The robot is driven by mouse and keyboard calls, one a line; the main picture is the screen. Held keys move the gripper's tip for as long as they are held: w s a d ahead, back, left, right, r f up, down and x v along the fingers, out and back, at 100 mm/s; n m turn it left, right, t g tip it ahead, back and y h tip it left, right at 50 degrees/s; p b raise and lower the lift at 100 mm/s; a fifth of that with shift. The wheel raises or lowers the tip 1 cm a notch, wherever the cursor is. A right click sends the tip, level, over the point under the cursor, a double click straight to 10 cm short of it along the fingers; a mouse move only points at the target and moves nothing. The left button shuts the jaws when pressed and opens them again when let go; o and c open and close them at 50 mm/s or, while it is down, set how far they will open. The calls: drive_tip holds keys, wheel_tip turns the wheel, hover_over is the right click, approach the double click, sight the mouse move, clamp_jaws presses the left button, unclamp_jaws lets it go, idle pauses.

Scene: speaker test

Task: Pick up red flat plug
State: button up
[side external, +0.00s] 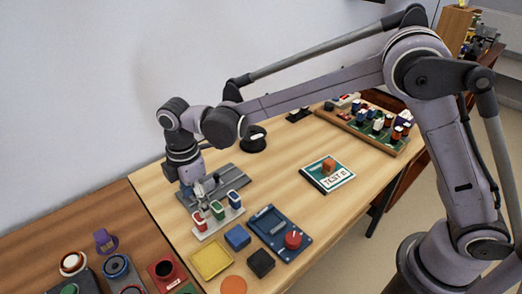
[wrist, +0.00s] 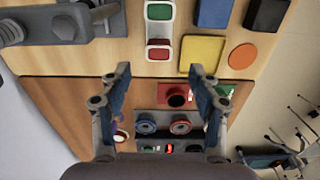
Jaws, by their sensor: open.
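A red plug (side external: 199,221) stands in a white rack (side external: 204,235), at the end nearest the yellow tray side, in line with a green plug (side external: 217,209) and a blue plug (side external: 235,198). In the wrist view the red plug (wrist: 158,53) shows at the top centre, with the green plug (wrist: 159,12) above it. My gripper (wrist: 160,72) is open and empty, its fingers apart on either side of the picture's centre, below the red plug. In the side view my gripper (side external: 198,190) hangs above and behind the rack; its fingertips are hard to make out.
A grey metal fixture (side external: 230,178) lies behind the rack. A yellow square (side external: 211,259), a blue block (side external: 237,237), a black block (side external: 260,263) and a blue panel with a red knob (side external: 292,240) lie nearby. Several buttons sit on a darker table (side external: 38,240). Wood is clear towards the TEST box (side external: 327,175).

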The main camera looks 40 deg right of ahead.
sight(199, 217)
wheel_tip(199, 217, down, 9)
drive_tip(key=shift+r, duration=0.1)
drive_tip(key=c, duration=1)
